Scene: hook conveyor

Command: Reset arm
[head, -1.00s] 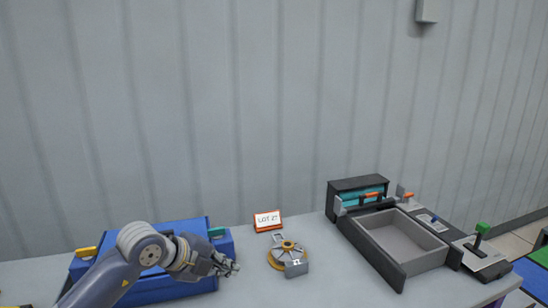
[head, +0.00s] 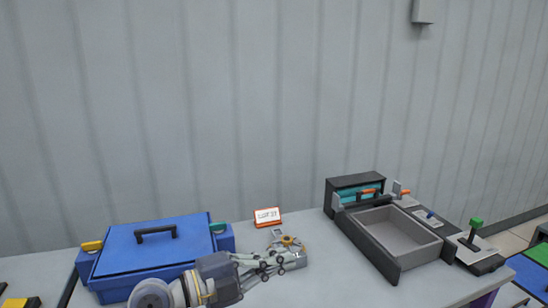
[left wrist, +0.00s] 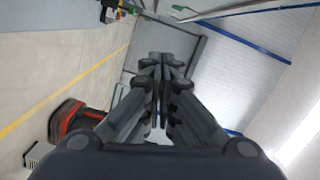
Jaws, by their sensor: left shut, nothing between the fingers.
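My left gripper (head: 285,261) is shut and empty. In the head view it reaches in low from the left and points right, in front of the round brass-coloured piece with grey parts (head: 290,243), partly hiding it. I cannot tell whether it touches that piece. In the left wrist view the two fingers (left wrist: 162,65) lie together with nothing between them. My right gripper is not in view.
A blue lidded box (head: 150,250) stands at the left. A small orange-framed sign (head: 267,217) stands at the back. A dark unit with an open grey drawer (head: 398,237) and a green-knobbed lever (head: 475,233) are at the right. The table front right of the gripper is clear.

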